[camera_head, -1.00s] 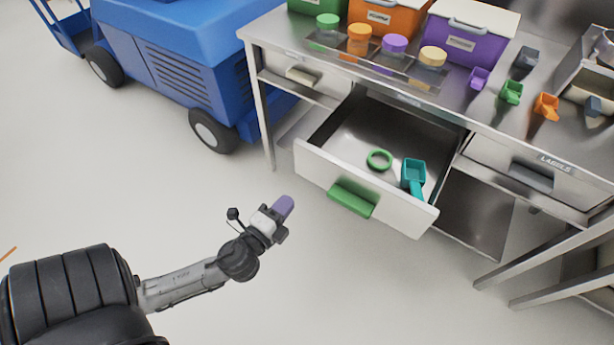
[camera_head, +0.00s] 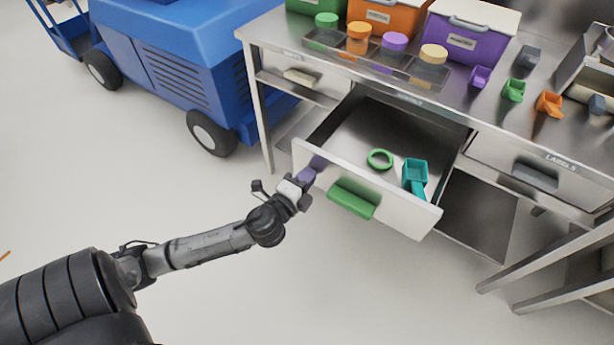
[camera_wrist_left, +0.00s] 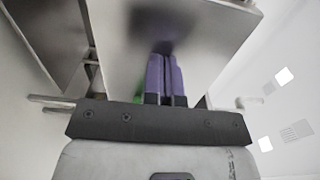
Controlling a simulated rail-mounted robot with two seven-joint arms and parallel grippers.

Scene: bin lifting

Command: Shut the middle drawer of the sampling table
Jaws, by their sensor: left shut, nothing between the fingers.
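The middle drawer (camera_head: 399,211) of the sampling table is pulled well out, its white front facing me. Its green handle (camera_head: 351,199) is at the middle of the front. A green ring (camera_head: 380,160) and a teal scoop (camera_head: 415,175) lie inside. My left gripper (camera_head: 308,174) is shut and empty, its purple fingertips at the left part of the drawer front, left of the handle. In the left wrist view the shut fingers (camera_wrist_left: 164,72) point at the drawer front (camera_wrist_left: 215,25), with a dark patch at their tips. I cannot tell whether they touch it. My right gripper is not in view.
The steel sampling table (camera_head: 470,105) carries coloured bins, lidded jars and small scoops. A right drawer (camera_head: 535,175) looks shut. A blue wheeled machine (camera_head: 185,75) stands to the left. The floor before the open drawer is clear.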

